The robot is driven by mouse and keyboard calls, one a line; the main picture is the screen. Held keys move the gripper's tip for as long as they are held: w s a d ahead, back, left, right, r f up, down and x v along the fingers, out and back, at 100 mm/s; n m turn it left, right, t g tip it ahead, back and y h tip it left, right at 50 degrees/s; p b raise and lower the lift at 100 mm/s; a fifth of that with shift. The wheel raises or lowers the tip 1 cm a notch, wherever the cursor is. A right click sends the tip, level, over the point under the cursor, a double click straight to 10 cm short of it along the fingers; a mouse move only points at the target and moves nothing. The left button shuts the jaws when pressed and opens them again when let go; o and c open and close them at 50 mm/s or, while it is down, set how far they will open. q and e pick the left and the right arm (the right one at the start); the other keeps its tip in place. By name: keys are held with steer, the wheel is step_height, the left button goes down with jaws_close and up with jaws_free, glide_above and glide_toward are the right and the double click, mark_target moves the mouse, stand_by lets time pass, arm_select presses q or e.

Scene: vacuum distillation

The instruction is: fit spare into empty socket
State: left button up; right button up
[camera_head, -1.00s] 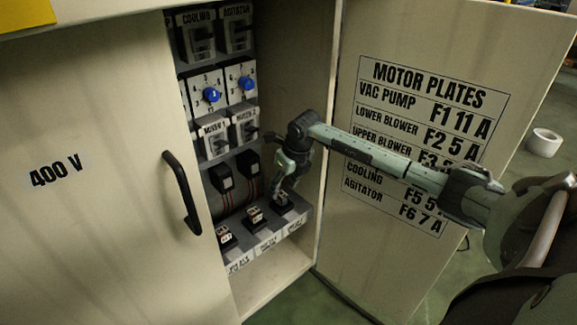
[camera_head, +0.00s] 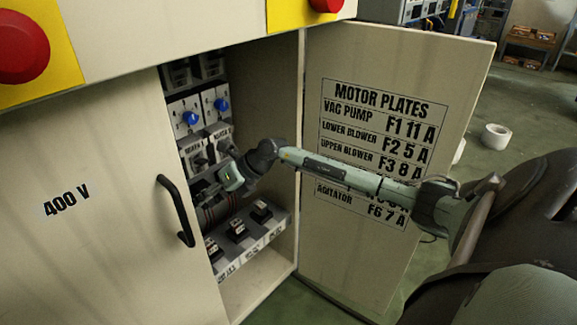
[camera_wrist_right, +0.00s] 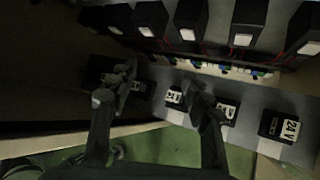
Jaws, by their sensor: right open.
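Small black spares with white labels stand on a grey shelf (camera_head: 280,226) low in the open cabinet; the rightmost spare (camera_head: 261,211) and the middle spare (camera_head: 237,230) show in the head view. In the right wrist view, a spare marked 24V (camera_wrist_right: 282,127) and others beside it (camera_wrist_right: 174,97) show. A row of black blocks (camera_wrist_right: 190,18) with red wires runs above the shelf. My right gripper (camera_head: 231,178) is inside the cabinet above the shelf, in front of these blocks, its fingers open in the wrist view (camera_wrist_right: 160,84). I cannot make out an empty socket. My left gripper is not in view.
The cabinet's left door (camera_head: 100,150), with a black handle (camera_head: 178,210), covers the left of the interior. The right door (camera_head: 390,75) with the motor plate list stands open behind my right arm. Knobs and switches (camera_head: 192,118) fill the upper panel.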

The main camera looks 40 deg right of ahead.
steer(key=a+r+m+t+y, duration=0.3)
steer(key=a+r+m+t, duration=0.4)
steer(key=a, duration=0.2)
steer(key=s+d+f+m+h, duration=0.4)
steer(key=d+f+m+h, duration=0.2)
steer(key=m, duration=0.5)
steer(key=s+d+f+m+h, duration=0.4)
steer(key=d+f+m+h, duration=0.25)
steer(key=m, duration=0.35)
steer(key=s+a+f+m+g, duration=0.1)
steer(key=s+f+m+g, duration=0.1)
steer(key=s, duration=0.5)
steer(key=s+a+f+m+g+y, duration=0.1)
steer(key=s+f+m+g, duration=0.1)
steer(key=s+f+g, duration=0.3)
steer(key=s+a+f+m+g, duration=0.1)
steer(key=s+f+m+g, duration=0.1)
steer(key=s+f, duration=0.5)
steer(key=s+g, duration=0.1)
steer(key=s, duration=0.3)
steer(key=shift+a+m+g, duration=0.3)
steer(key=shift+a, duration=0.1)
steer(key=shift+w+f+y, duration=0.1)
steer(key=shift+y, duration=0.15)
